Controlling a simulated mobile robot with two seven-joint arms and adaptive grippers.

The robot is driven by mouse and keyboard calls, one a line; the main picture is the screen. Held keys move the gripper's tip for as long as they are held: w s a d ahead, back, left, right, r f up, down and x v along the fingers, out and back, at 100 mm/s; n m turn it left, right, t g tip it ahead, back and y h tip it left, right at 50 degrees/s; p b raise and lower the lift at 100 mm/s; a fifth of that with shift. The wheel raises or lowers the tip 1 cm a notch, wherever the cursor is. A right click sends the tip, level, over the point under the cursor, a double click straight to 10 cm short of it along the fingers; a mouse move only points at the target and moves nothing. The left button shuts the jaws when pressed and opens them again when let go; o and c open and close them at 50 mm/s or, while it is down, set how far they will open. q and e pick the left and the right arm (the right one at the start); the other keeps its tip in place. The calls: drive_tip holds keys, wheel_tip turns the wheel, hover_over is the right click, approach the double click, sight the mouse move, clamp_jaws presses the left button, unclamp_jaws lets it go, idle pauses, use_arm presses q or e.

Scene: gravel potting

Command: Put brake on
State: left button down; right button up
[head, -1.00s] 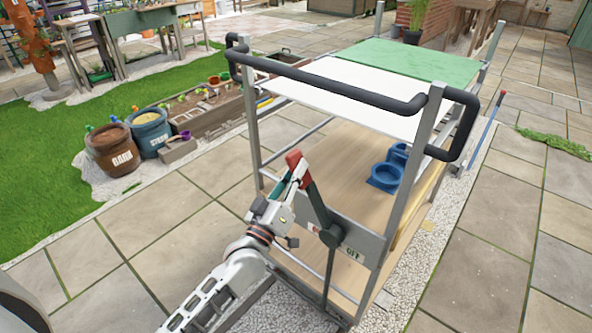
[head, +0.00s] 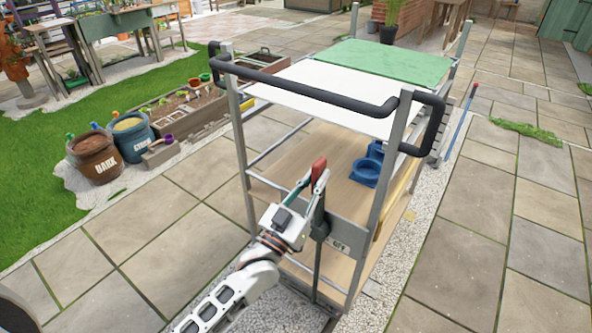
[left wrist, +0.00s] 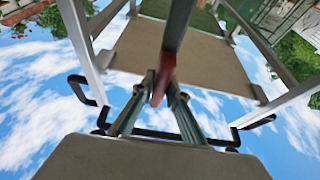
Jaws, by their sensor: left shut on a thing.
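The cart's brake lever (head: 318,215) is a dark bar with a red grip (head: 319,168), standing nearly upright at the near end of the cart. A panel beside it reads OFF (head: 350,246), to the right of the lever. My left gripper (head: 314,183) is shut on the brake lever near its red grip. The left wrist view shows the red grip (left wrist: 165,72) between the two fingers (left wrist: 162,98). The panel left of the lever is covered by the lever and gripper. My right gripper is not in view.
The cart's black handle rail (head: 310,84) and metal posts (head: 390,165) stand around the lever. Bark and gravel tubs (head: 95,158) stand left.

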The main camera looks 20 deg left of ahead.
use_arm(q)
drive_tip(key=s+d+f+m+g+h, duration=0.1)
drive_tip(key=s+d+m+h, duration=0.1)
drive_tip(key=d+m, duration=0.2)
drive_tip(key=s+d+f+m+g+h, duration=0.1)
drive_tip(key=d+f+m+h, duration=0.1)
drive_tip(key=d+m, duration=0.3)
drive_tip(key=shift+s+d+g, duration=0.3)
drive_tip(key=shift+s+d, duration=0.05)
drive_tip(key=shift+d, duration=0.8)
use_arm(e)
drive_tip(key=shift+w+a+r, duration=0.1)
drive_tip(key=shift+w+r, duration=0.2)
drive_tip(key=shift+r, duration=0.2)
use_arm(q)
drive_tip(key=shift+f, duration=0.2)
drive_tip(key=c, duration=2)
unclamp_jaws()
drive_tip(key=shift+d, duration=0.15)
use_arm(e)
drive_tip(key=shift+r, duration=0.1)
use_arm(q)
drive_tip(key=v, duration=1.2)
